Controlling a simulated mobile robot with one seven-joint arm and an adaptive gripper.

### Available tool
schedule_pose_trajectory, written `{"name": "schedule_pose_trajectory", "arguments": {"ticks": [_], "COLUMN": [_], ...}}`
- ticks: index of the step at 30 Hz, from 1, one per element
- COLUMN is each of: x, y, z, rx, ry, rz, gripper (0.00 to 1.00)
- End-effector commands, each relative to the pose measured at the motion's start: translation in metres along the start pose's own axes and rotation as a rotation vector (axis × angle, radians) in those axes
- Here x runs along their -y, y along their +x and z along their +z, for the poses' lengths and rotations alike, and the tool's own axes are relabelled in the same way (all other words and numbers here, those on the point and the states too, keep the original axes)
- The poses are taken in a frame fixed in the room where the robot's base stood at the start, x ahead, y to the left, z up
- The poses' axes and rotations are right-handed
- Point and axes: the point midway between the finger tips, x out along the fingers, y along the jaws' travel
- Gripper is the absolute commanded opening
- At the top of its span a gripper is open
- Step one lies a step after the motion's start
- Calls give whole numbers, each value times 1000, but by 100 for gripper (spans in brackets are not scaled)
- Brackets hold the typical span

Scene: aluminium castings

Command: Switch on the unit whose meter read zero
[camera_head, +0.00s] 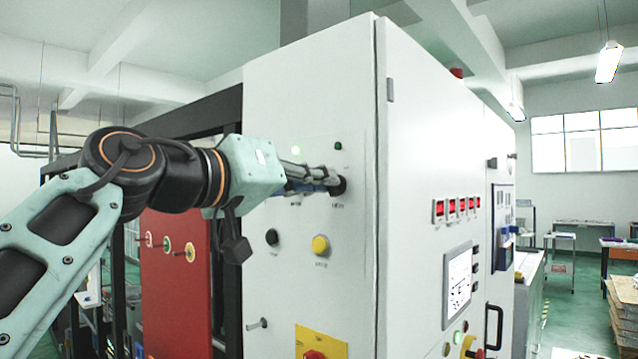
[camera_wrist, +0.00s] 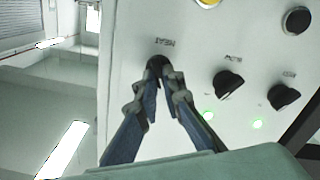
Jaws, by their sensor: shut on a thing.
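A white control cabinet (camera_head: 310,110) carries a row of black rotary knobs. My gripper (camera_head: 338,186) is shut on the rightmost knob (camera_wrist: 155,62) in the head view; its label, upside down in the wrist view, seems to read HEAT. The fingertips (camera_wrist: 160,72) hide much of this knob. A middle knob (camera_wrist: 228,85) and an outer knob (camera_wrist: 284,97) stand free beside it. Green lamps by these two are lit, one (camera_wrist: 208,116) and another (camera_wrist: 257,124). The lamp (camera_head: 338,146) above the held knob is dark green and looks unlit.
Several red meters (camera_head: 438,210) and a screen (camera_head: 458,287) sit on the cabinet's right face; their readings are too small to tell. A black button (camera_head: 272,237) and a yellow button (camera_head: 320,245) lie below the knobs. A red panel (camera_head: 175,280) stands left.

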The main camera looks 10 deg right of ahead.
Motion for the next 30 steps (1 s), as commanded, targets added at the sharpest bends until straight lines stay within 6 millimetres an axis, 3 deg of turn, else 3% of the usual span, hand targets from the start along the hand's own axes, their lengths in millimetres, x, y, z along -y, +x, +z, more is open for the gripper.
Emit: {"name": "schedule_pose_trajectory", "arguments": {"ticks": [30], "x": [-4], "y": [0], "z": [3], "rx": [0], "ry": [827], "rz": [1], "gripper": [0]}}
